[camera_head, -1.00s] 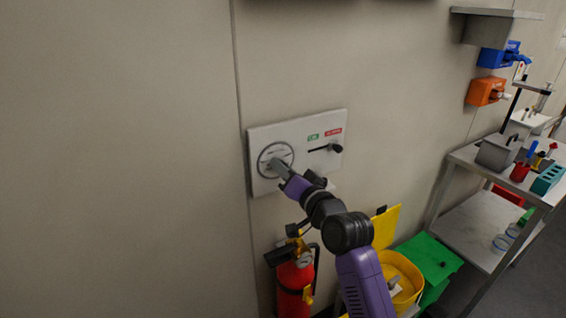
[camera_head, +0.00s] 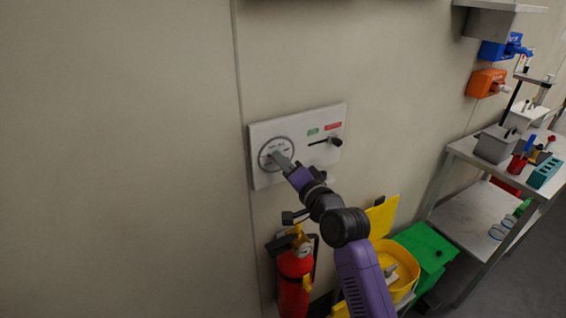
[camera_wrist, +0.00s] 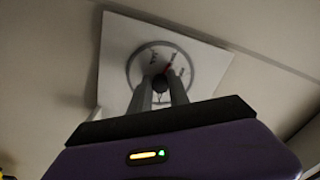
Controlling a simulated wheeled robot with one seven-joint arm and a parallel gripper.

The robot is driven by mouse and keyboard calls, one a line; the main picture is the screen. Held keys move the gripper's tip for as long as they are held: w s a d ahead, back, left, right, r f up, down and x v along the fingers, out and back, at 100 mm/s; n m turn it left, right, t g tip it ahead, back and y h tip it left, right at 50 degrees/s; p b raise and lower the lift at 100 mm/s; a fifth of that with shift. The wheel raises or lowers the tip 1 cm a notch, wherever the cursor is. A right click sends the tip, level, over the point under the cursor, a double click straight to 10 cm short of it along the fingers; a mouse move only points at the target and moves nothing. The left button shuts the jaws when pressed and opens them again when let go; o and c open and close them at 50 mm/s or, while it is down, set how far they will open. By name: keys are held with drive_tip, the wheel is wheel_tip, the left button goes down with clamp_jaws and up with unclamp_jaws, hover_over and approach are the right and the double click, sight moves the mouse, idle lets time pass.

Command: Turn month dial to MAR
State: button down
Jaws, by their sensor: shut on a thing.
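The month dial (camera_head: 264,149) is a round, dark-ringed face on the left half of a white wall panel (camera_head: 262,178). Its lettering is too small to read. In the wrist view the dial face (camera_wrist: 143,57) shows a dark knob in its middle, with a short red mark by it. My gripper (camera_head: 277,157) reaches the dial from the lower right. In the wrist view its two fingers (camera_wrist: 160,88) are shut on the dial's knob (camera_wrist: 160,82). The fingers hide part of the dial face and most of the knob.
A slider with a black knob (camera_head: 335,141) and green and red labels sits right of the dial. A fire extinguisher (camera_head: 294,273) hangs below the panel. A yellow bin (camera_head: 403,281), a green box (camera_head: 428,248) and a metal cart (camera_head: 470,160) stand to the right. The wall left is bare.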

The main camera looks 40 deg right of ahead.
drive_tip(key=c, duration=1.2)
unclamp_jaws()
drive_tip(key=shift+c, duration=0.2)
drive_tip(key=shift+s, duration=0.1)
drive_tip(key=b+v, duration=0.1)
drive_tip(key=v, duration=0.6)
drive_tip(key=shift+s+b, duration=0.35)
drive_tip(key=shift+b, duration=0.05)
